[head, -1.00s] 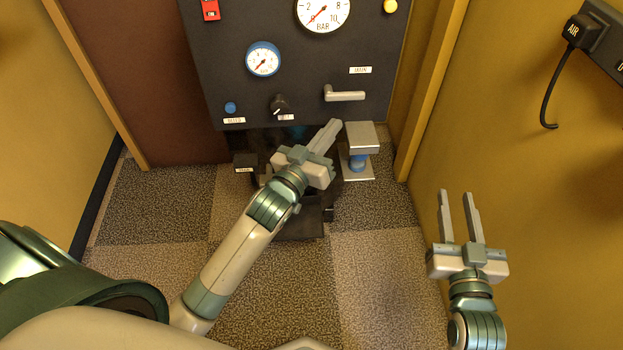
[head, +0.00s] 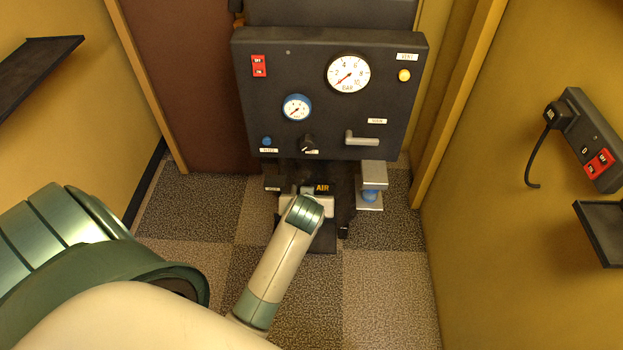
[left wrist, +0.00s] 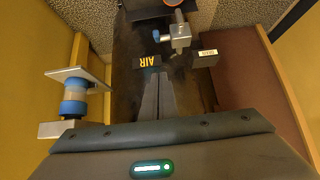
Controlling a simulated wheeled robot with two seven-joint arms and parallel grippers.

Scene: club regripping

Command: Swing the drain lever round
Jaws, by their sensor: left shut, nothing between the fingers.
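In the left wrist view a small metal valve (left wrist: 181,38) stands on the dark unit under the panel. A short blue-tipped piece points left from it, apparently its lever. A white tag (left wrist: 208,52) beside it is too small to read surely. My left gripper (left wrist: 157,76) is shut and empty, its fingertips apart from the valve in that view. In the head view my left forearm hides the fingers and the valve. A grey lever (head: 362,139) on the panel points right; its label is also too small to read surely. My right gripper is out of view.
The dark panel (head: 320,100) carries gauges, knobs and a red switch. An AIR plate (head: 322,188) is below it. A metal block with a blue part (head: 370,194) stands right of my left arm. Walls close in on both sides; carpet is clear at front right.

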